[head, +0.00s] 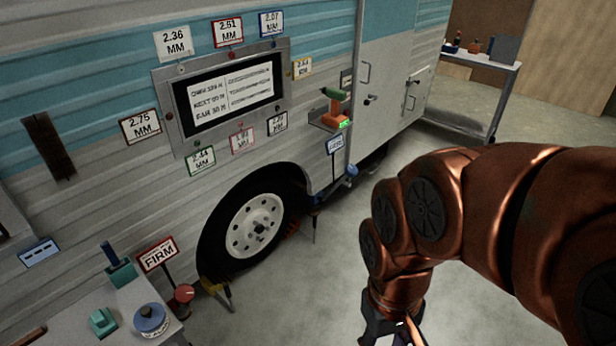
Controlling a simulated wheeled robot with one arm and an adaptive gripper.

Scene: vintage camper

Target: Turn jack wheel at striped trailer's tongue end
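The striped trailer (80,110), white-grey with blue bands, fills the left and middle of the head view. Its side shows a wheel (258,225) in a dark wheel arch. I cannot make out a jack wheel or the tongue end for certain. A red round knob (184,293) stands below a sign reading FIRM (158,254), and a small blue part (351,170) sits low on the trailer side; I cannot tell what either belongs to. My gripper (400,335) is at the bottom edge, apart from the trailer and partly cut off; its fingertips are not clear.
A table (80,318) at lower left holds a green block (103,321) and a blue round item (151,320). A yellow-handled tool (216,290) is near the wheel. A green and orange drill (335,108) rests on a small shelf. A shelf cart (490,75) stands behind.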

